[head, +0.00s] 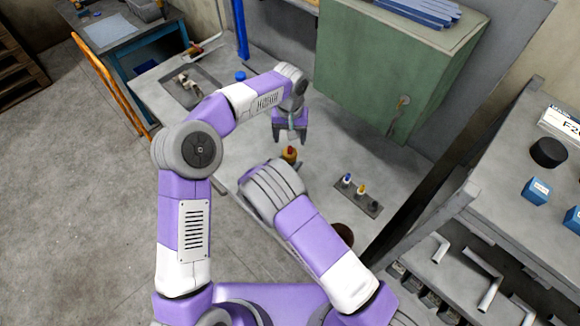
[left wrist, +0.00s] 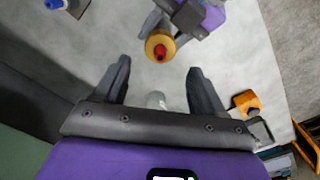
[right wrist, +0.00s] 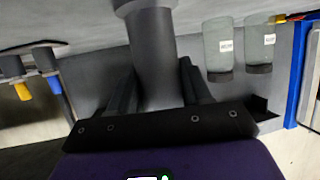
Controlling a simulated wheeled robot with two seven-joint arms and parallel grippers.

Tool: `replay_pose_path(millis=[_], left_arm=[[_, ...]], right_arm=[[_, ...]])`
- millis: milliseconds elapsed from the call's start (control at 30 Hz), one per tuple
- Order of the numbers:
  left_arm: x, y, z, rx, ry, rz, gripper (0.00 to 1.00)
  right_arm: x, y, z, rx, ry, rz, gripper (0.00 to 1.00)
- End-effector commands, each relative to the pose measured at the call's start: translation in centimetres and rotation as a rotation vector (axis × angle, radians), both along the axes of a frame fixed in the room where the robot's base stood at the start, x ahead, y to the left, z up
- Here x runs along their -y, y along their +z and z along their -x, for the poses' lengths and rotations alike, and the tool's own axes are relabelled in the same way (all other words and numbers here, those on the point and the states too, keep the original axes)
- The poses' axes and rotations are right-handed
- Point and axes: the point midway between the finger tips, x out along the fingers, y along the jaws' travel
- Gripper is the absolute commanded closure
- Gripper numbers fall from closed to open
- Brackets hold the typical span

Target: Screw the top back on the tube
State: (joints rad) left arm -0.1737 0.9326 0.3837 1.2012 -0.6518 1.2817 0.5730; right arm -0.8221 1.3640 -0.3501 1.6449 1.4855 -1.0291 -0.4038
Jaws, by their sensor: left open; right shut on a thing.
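The tube (right wrist: 150,45) shows in the right wrist view as a dark grey cylinder with a wider collar at its far end. My right gripper (right wrist: 160,95) is shut around it. In the left wrist view a yellow round end with a red middle (left wrist: 160,45) lies at my right gripper's fingers; it also shows in the head view (head: 289,153). I cannot tell whether this yellow piece is the top. My left gripper (head: 290,138) is open and empty, just above and behind the yellow end. Its fingers (left wrist: 162,75) point towards it, apart from it. My right wrist hides most of the tube in the head view.
A small dark board (head: 359,197) with blue, yellow and dark pieces lies to the right. A green cabinet (head: 375,70) stands behind. Translucent labelled jars (right wrist: 218,50) show in the right wrist view. Bare table lies between the tube and the board.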

Motion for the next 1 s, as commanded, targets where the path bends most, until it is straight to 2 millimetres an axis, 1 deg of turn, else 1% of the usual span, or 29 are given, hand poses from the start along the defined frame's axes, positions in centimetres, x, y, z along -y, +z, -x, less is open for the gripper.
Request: replay_pose_path(millis=[100, 200, 600, 667, 767, 1000], left_arm=[[0.0, 0.2, 0.0, 0.001, 0.086, 0.0, 0.3], [0.0, 0.3, 0.0, 0.0, 0.121, 0.0, 0.3], [0.0, 0.1, 0.0, -0.001, 0.129, -0.001, 0.3], [0.0, -0.3, 0.0, -0.002, 0.128, -0.001, 0.3], [-0.1, -1.6, 0.1, -0.005, 0.127, -0.003, 0.3], [-0.1, -5.3, 0.1, -0.004, 0.128, -0.001, 0.3]], right_arm=[[0.0, 0.0, 0.0, -0.001, 0.0, 0.001, 1.0], [0.0, 0.0, 0.0, -0.001, 0.0, 0.001, 1.0], [0.0, 0.0, 0.0, -0.001, 0.0, 0.001, 1.0], [0.0, 0.0, 0.0, -0.001, 0.0, 0.001, 1.0], [0.0, 0.0, 0.0, -0.001, 0.0, 0.001, 1.0], [0.0, 0.0, 0.0, -0.001, 0.0, 0.001, 1.0]])
